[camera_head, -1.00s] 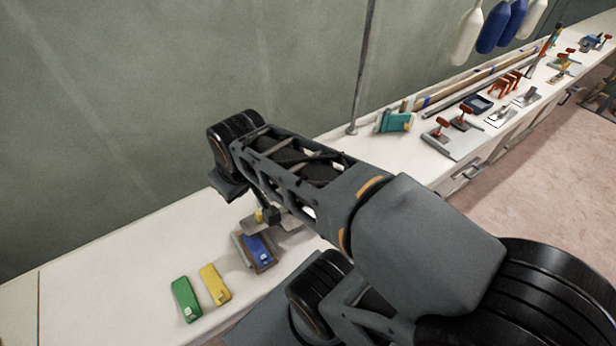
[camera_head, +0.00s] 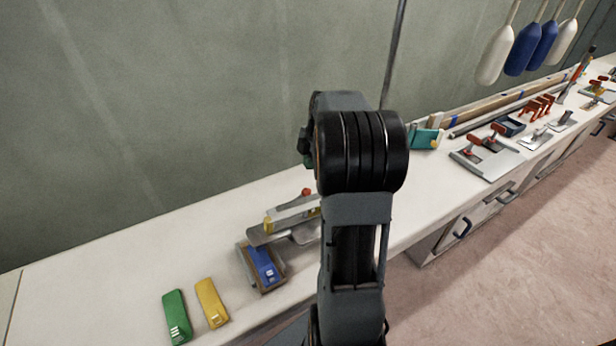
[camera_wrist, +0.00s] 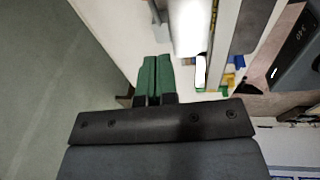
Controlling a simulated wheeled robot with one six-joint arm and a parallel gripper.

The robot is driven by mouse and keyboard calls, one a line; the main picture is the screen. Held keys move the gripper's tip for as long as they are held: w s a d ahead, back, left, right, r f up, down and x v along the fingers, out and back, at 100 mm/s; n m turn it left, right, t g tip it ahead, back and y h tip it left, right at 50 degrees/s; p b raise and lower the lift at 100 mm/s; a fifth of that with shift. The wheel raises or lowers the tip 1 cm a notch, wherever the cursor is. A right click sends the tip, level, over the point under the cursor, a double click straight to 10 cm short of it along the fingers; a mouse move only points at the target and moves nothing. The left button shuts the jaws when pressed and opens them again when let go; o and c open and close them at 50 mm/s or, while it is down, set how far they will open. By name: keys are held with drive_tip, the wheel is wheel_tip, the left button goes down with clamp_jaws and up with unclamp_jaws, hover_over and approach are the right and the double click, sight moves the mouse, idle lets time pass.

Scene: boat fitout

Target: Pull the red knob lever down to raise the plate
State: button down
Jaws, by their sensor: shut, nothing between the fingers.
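A small red knob (camera_head: 307,192) shows just left of my arm in the head view, beside a metal fixture with a flat grey plate (camera_head: 268,234) and a yellow part (camera_head: 268,223). The lever under the knob is mostly hidden, partly by my arm. My gripper (camera_wrist: 156,75) shows in the wrist view with its two green fingers shut together and empty. In the head view it is largely hidden behind my wrist. The red knob cannot be made out in the wrist view, so its distance from the fingers is unclear.
A blue block sits in a brown tray (camera_head: 244,262) in front of the fixture. A yellow block (camera_head: 212,302) and a green block (camera_head: 177,316) lie on the white counter (camera_head: 110,270). A pole (camera_head: 393,55) stands behind my arm. Red-handled clamps (camera_head: 472,140) are farther right.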

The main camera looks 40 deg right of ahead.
hover_over(304, 194)
drive_tip(key=s+a, duration=0.1)
drive_tip(key=s, duration=0.1)
wheel_tip(304, 194, down, 9)
drive_tip(key=shift+w+d+f, duration=0.25)
drive_tip(key=shift+f, duration=0.3)
drive_tip(key=shift+w+d+f, duration=0.25)
drive_tip(key=shift+f, duration=0.35)
drive_tip(key=shift+w+d+f, duration=0.25)
drive_tip(key=shift+f, duration=0.3)
